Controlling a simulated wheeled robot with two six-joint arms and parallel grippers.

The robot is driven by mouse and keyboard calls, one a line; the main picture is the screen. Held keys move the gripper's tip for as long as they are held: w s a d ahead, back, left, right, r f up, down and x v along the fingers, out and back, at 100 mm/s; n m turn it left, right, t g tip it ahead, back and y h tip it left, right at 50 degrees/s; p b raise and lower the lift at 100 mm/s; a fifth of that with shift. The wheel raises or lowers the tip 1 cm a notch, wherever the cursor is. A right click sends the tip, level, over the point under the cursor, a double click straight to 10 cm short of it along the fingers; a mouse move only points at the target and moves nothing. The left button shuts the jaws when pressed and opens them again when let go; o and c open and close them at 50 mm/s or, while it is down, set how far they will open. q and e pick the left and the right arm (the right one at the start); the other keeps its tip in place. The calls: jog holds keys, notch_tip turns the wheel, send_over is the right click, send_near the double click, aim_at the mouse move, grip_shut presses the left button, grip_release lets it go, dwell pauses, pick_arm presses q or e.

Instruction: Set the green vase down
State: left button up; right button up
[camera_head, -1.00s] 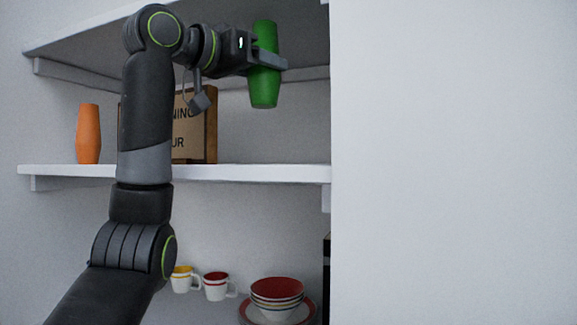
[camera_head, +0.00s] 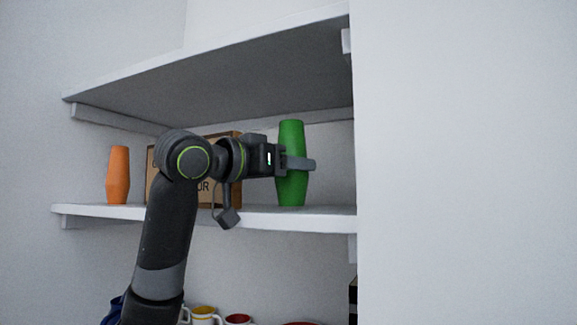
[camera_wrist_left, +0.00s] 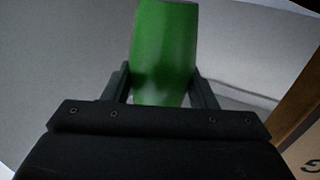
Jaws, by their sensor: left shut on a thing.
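The green vase (camera_head: 291,138) is upright at the right end of the middle shelf (camera_head: 330,219). My left gripper (camera_head: 298,164) is shut around its middle. The vase's base is at the level of the shelf top; I cannot tell whether it touches. In the left wrist view the vase (camera_wrist_left: 166,50) stands between the two fingers of the left gripper (camera_wrist_left: 163,88), and its lower part is hidden by the gripper body. My right gripper is not in view.
An orange vase (camera_head: 118,175) and a brown box with lettering (camera_head: 158,180) stand on the same shelf to the left. An upper shelf (camera_head: 230,70) hangs above. A white wall (camera_head: 460,160) closes off the right side. Mugs (camera_head: 204,314) show below.

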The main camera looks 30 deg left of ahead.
pick_arm(q)
jog(key=shift+a+f, duration=0.25)
jog(key=shift+f, duration=0.05)
jog(key=shift+w+d, duration=0.1)
jog(key=shift+d, duration=0.05)
jog(key=shift+d+f, duration=0.1)
jog(key=shift+f, duration=0.05)
jog(key=o, duration=0.9)
jog(key=shift+o, duration=1.1)
jog(key=shift+r, duration=0.2)
